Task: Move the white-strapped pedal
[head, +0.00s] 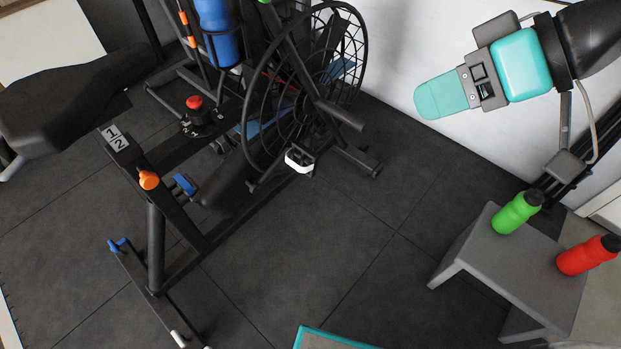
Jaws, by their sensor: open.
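The white-strapped pedal (299,160) is on the lower front part of a black exercise bike (180,225), just below the fan wheel, close above the dark floor. Its white strap faces the camera. My gripper (440,96) is at the upper right, in front of the white wall, well apart from the pedal and to its upper right. Its teal fingers are open with nothing seen between them. The view partly overlaps the fingers, so the gap is hard to see.
The caged fan wheel (305,85) and a dark handle bar (340,115) stand close to the pedal. A grey step stool (495,265) holds a green bottle (516,212) and a red bottle (587,255) at right. Dark floor between bike and stool is clear. A teal-edged item (330,338) lies at bottom.

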